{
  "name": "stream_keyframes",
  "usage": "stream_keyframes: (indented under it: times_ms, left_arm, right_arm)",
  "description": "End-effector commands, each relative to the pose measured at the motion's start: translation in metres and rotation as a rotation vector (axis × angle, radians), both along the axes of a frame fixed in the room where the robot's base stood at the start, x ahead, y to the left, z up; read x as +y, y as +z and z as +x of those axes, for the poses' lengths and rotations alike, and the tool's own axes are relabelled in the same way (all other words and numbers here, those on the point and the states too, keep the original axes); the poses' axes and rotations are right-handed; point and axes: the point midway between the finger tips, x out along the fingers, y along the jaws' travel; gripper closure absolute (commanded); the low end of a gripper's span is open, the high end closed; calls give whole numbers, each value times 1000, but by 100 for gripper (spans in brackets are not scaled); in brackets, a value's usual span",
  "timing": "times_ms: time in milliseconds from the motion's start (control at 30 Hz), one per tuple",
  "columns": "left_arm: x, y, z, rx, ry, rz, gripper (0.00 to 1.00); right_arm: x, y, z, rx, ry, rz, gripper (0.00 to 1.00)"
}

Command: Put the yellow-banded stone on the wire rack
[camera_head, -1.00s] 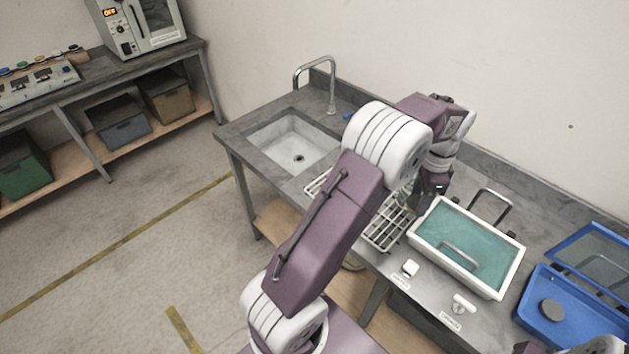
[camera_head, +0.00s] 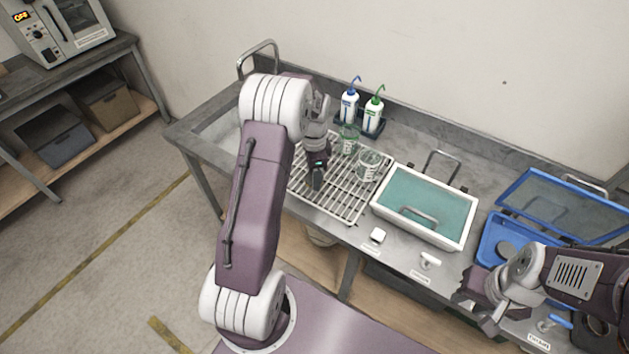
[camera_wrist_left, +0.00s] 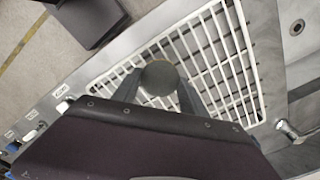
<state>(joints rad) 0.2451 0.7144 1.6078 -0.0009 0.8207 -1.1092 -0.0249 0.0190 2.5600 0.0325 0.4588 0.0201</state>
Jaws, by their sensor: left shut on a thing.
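The white wire rack (camera_head: 336,200) lies on the grey bench left of the teal basin, and fills much of the left wrist view (camera_wrist_left: 216,58). My left gripper (camera_head: 317,181) is over the left part of the rack. In the left wrist view it is shut on a round, dark grey stone (camera_wrist_left: 158,77), seen end-on between the fingers. No yellow band shows on it, and I cannot tell its height above the wires. My right gripper (camera_head: 477,312) is at the bench's front right; its finger gap is unclear. Another grey disc (camera_head: 505,250) lies in the blue tray (camera_head: 487,243).
Glass beakers (camera_head: 368,165) stand at the rack's back right. Bottles with blue and green tips (camera_head: 349,106) stand behind them. The white-rimmed teal basin (camera_head: 425,207) is to the right, and a sink (camera_head: 222,131) is to the left. The rack's front wires are bare.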

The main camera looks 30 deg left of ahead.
Motion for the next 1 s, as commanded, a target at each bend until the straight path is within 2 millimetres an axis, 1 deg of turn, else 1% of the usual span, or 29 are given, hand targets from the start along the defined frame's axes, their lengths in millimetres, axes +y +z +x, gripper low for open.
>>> stream_keyframes:
  times_ms: [67,200,300,667,700,767,800,1000]
  left_arm:
    - [0,-1,0,0,0,0,92]
    - [0,-24,-2,6,0,-1,92]
    - [0,-37,-1,4,0,0,92]
    - [0,-44,0,1,1,-1,92]
    - [0,-44,0,1,1,-1,47]
    - [0,-43,0,0,1,0,30]
    - [0,-43,0,0,1,0,28]
    - [0,-43,0,0,1,0,28]
  right_arm:
    - [0,0,0,0,0,0,65]
    - [0,5,0,0,0,0,65]
    - [0,7,0,0,0,0,65]
    - [0,4,0,0,0,0,65]
    - [0,4,0,0,0,0,65]
    - [0,5,0,0,0,0,65]
    - [0,5,0,0,0,0,65]
    - [0,5,0,0,0,0,65]
